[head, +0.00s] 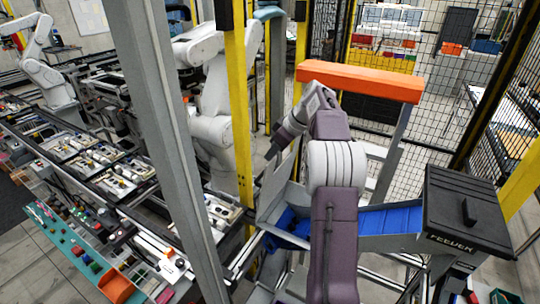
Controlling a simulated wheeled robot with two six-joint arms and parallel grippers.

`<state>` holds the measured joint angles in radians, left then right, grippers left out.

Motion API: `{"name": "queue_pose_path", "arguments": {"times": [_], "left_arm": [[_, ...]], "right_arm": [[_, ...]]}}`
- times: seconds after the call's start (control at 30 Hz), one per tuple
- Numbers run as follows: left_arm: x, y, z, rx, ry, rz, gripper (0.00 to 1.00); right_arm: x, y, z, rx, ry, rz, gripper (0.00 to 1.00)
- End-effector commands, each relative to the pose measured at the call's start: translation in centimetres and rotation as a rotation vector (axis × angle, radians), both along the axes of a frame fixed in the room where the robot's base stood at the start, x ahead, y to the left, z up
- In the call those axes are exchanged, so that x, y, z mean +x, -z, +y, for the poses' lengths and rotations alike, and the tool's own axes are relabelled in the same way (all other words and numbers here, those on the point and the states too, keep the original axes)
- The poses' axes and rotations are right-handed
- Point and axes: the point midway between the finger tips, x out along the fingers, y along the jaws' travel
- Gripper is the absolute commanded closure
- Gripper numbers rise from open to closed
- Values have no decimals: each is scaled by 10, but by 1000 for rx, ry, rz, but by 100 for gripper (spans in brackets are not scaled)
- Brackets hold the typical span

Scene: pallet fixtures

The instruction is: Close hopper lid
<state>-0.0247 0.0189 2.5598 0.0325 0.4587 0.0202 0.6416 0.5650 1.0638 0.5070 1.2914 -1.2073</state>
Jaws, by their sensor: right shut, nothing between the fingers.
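A grey hopper bin (268,222) stands at lower centre with blue material (290,222) inside. A light grey panel (276,184), which looks like the hopper lid, stands raised at a steep angle at its left side, so the bin is open. My right gripper (271,154) is shut and empty close to the panel's upper edge; I cannot tell whether it touches. My right arm hides the bin's right part. My left gripper is out of view.
A blue conveyor (388,220) leads right to a black-topped feeder box (468,208). An orange beam (360,82) crosses above my right arm. A grey post (150,120) and yellow post (239,110) stand left, with a white robot arm (213,100) behind.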

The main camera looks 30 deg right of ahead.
Motion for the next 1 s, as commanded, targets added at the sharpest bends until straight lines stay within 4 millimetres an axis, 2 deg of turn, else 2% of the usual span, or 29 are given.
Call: {"name": "queue_pose_path", "arguments": {"times": [0.03,0.2,0.27,0.47,0.7,0.8,1.0], "left_arm": [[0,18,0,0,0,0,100],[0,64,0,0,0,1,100],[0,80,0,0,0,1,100],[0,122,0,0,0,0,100],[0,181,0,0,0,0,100],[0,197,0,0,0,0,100],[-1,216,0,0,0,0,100]], "right_arm": [[-5,11,-3,11,5,-22,100],[-26,22,-15,75,10,-148,100],[-36,26,-20,107,10,-205,100],[-70,36,-38,98,4,-197,100],[-115,64,-61,181,7,-353,100],[-128,73,-67,212,5,-408,100],[-141,86,-74,221,0,-428,100]]}}
